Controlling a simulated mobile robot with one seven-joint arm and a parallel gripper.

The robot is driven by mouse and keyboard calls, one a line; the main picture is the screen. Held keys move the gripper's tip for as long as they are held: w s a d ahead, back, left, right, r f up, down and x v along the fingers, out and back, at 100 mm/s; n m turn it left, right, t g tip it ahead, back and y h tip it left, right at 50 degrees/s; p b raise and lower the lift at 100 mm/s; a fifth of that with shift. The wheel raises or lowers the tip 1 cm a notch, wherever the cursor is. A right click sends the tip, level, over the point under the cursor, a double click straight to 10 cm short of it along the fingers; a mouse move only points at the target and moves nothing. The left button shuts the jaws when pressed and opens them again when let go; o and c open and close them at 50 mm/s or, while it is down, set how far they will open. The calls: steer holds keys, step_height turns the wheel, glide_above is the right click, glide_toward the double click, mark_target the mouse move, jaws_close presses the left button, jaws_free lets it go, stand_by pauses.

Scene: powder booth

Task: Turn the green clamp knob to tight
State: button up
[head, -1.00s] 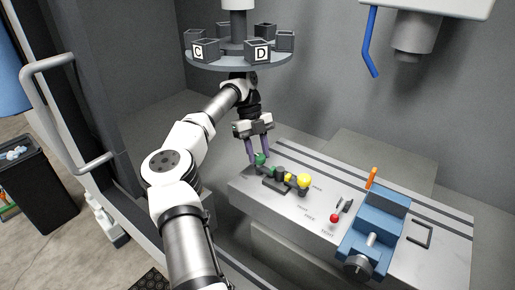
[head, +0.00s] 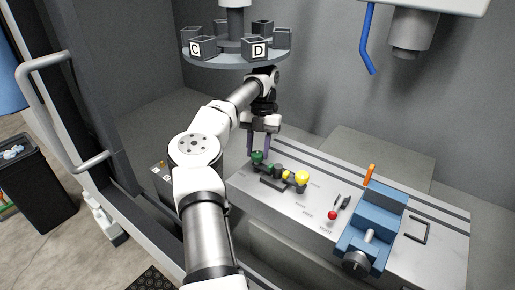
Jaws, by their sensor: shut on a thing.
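The green clamp knob (head: 257,156) sits at the left end of a row of small fittings on the grey slotted table. My gripper (head: 259,152) points down over it, with its two purple fingers on either side of the knob. It looks shut on the knob, though the contact is small in the picture. The knob's marking and exact angle are too small to read.
Right of the knob are a dark fixture with yellow parts, a yellow ball knob (head: 302,178), a red ball knob (head: 332,215) and a blue vise (head: 371,228). A carousel (head: 237,58) with lettered boxes hangs above my arm. A blue hose (head: 369,40) hangs at right.

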steer(key=shift+m, duration=0.4)
steer(key=o, duration=1)
